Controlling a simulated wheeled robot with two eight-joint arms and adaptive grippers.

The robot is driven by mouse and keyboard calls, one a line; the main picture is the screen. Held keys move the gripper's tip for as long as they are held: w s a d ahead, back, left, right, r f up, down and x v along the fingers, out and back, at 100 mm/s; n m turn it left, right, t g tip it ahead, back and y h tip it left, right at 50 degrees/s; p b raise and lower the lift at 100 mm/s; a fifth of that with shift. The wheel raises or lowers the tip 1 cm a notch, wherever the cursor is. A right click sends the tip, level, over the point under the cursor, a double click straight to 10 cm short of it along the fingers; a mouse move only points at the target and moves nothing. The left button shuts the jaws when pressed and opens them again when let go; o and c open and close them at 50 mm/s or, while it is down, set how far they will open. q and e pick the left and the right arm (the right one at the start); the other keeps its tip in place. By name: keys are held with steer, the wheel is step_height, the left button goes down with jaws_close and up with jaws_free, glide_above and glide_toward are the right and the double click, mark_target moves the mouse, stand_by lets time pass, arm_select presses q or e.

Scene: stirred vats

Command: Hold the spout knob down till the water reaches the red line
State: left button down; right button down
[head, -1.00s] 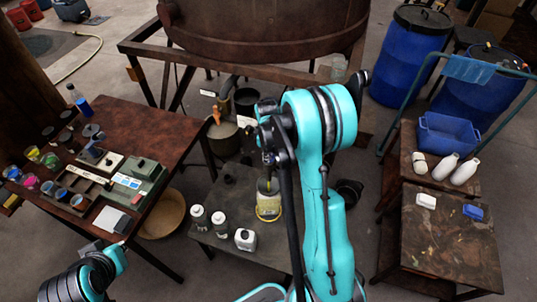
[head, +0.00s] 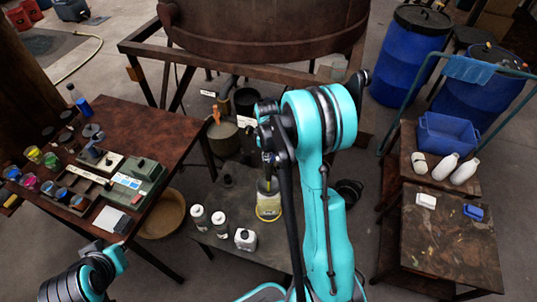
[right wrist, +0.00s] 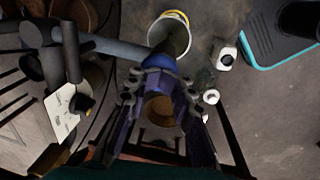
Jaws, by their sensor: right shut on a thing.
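My right gripper (right wrist: 160,84) is shut on the blue knob (right wrist: 160,62) at the end of a grey spout pipe (right wrist: 112,46) in the right wrist view. In the head view this gripper (head: 268,170) is partly hidden behind my own arm. A pale container with a yellow rim (right wrist: 172,36) is just beyond the knob in the wrist view. In the head view the container (head: 268,206) stands on the low dark table (head: 232,253). Neither its water level nor a red line can be made out. My left arm shows at the lower left, without its gripper.
A big brown vat (head: 265,32) stands on a metal frame behind. White bottles (head: 198,218) stand left of the container. A brown table (head: 128,125) with colour pots is at the left. A blue crate (head: 447,135) and blue barrels (head: 408,58) are at the right.

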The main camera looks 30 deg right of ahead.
stand_by(0.9)
step_height(320, 180, up, 12)
steer(key=s, duration=0.1)
steer(key=shift+a, duration=0.45)
steer(key=s+a+f+m+t+b, duration=0.1)
steer(key=s+a+m+t+b, duration=0.5)
steer(key=s+a, duration=0.9)
steer(key=s+m+b, duration=0.2)
steer(key=shift+s+f+y+b, duration=0.3)
steer(key=shift+s+f+y, duration=0.1)
stand_by(1.6)
